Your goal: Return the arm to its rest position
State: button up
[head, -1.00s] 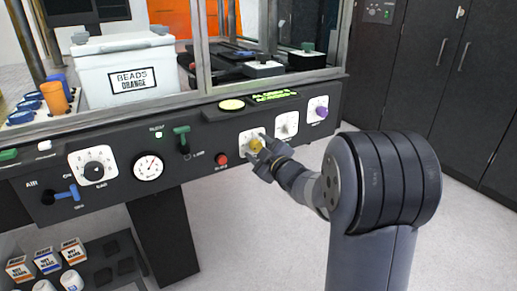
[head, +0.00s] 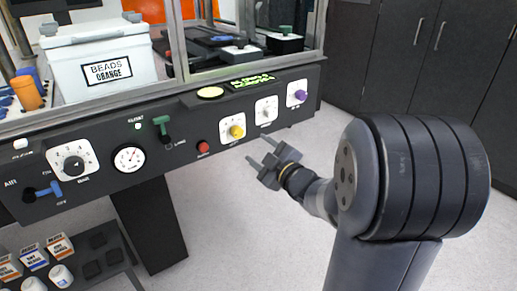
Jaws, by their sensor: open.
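My gripper (head: 263,154) is in the head view, below and to the right of the yellow knob (head: 237,132) on the dark control panel (head: 190,151). Its two fingers are spread and nothing is between them. The gripper is apart from the knob, and the knob is in full view. My arm reaches in from the lower right, with its large dark joint at the right side of the view.
Dark cabinets (head: 390,60) stand behind. Floor (head: 225,220) is clear below the gripper. A rack of small boxes is lower left.

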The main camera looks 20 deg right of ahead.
aim_at(239, 134)
jog(key=shift+w, duration=0.1)
jog(key=b+x, duration=0.2)
jog(key=x, duration=0.8)
jog(key=shift+w+a, duration=0.15)
jog(key=shift+w, duration=0.2)
jog(key=shift+p, duration=0.35)
jog(key=shift+s, duration=0.1)
